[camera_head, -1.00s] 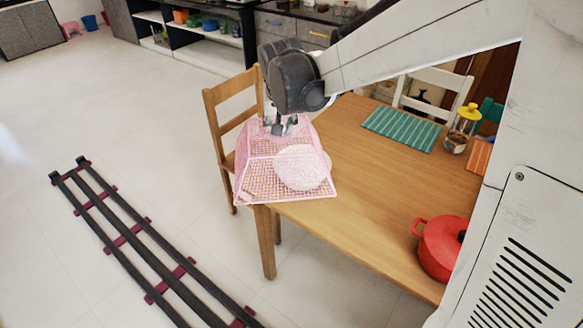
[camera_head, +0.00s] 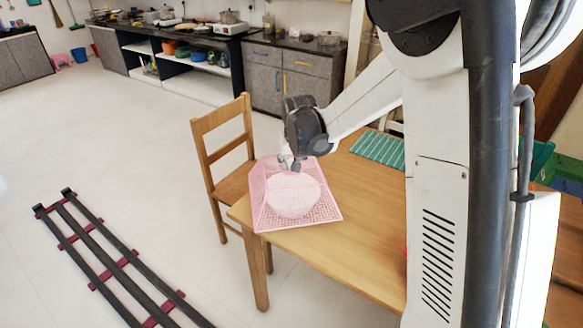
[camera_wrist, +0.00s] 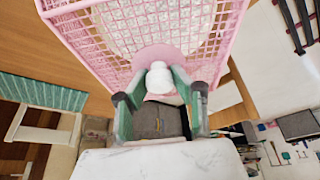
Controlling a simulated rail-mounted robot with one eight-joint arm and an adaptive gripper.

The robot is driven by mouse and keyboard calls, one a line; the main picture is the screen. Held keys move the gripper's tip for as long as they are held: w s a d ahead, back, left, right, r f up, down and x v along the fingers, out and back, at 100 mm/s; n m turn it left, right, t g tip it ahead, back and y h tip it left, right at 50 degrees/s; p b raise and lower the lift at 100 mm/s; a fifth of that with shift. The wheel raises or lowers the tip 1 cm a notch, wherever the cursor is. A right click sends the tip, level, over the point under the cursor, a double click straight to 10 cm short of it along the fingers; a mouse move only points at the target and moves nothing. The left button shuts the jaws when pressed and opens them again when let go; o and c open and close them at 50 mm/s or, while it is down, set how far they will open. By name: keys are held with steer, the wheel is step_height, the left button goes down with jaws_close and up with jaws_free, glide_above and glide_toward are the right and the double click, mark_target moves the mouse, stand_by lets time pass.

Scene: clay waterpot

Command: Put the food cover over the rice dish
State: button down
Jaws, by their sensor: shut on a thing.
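The pink mesh food cover (camera_head: 260,202) is at the near-left end of the wooden table in the head view. The pale rice dish (camera_head: 293,197) shows through its mesh, inside the cover's outline. I cannot tell whether the cover's rim touches the table. My gripper (camera_head: 291,165) is above the dish, at the top of the cover. In the wrist view, my gripper (camera_wrist: 160,98) has its green-grey fingers on either side of the cover's white knob (camera_wrist: 159,76) and is shut on it. The cover's mesh (camera_wrist: 85,30) fills the top of that view.
The wooden table (camera_head: 325,258) has bare room to the right of the cover. A wooden chair (camera_head: 224,150) stands close on the left. A green striped mat (camera_head: 377,151) lies farther back. Dark floor rails (camera_head: 110,262) run at the lower left.

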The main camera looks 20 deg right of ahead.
steer(key=shift+f, duration=0.95)
steer(key=shift+f+b, duration=0.4)
steer(key=c, duration=1.5)
jaws_free()
